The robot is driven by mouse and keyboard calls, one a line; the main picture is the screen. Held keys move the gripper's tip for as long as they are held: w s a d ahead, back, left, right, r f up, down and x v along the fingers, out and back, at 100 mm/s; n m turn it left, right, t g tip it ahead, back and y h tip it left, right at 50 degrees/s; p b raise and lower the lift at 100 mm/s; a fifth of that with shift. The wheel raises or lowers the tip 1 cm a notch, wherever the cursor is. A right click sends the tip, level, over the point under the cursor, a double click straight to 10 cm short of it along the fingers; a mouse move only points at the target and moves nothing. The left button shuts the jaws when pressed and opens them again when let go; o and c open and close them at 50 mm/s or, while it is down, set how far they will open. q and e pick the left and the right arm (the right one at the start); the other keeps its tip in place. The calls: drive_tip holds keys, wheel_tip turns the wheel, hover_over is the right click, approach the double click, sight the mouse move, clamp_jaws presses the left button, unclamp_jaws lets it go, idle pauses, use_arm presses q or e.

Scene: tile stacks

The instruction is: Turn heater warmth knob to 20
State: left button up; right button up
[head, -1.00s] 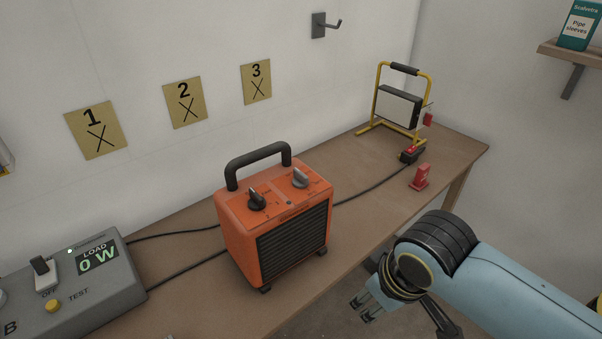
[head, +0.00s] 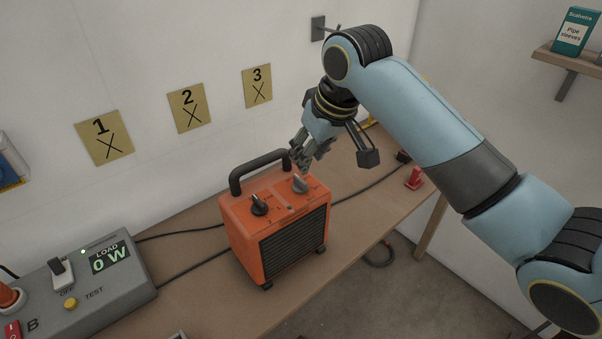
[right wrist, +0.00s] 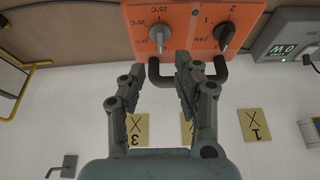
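The orange heater (head: 250,225) stands on the bench with two knobs on its top panel. The warmth knob (head: 300,184) is the grey one on the right, and it also shows in the right wrist view (right wrist: 159,33) beside °C marks, including 25 °C. Its exact setting is too small to read. The dark fan knob (head: 260,204) is on the left. My right gripper (head: 303,163) is just above and behind the warmth knob. In the right wrist view its two fingers (right wrist: 160,64) are apart, with nothing between them, short of the knob. My left gripper is out of view.
The heater's black handle (head: 260,170) rises behind the knobs, close to my right fingers. A grey load box (head: 85,285) reading 0 W stands at the left. A red object (head: 414,178) sits on the bench at the right. Cables run along the bench.

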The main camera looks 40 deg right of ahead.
sight(300, 178)
drive_tip(key=x, duration=0.8)
drive_tip(key=shift+p, duration=0.4)
clamp_jaws()
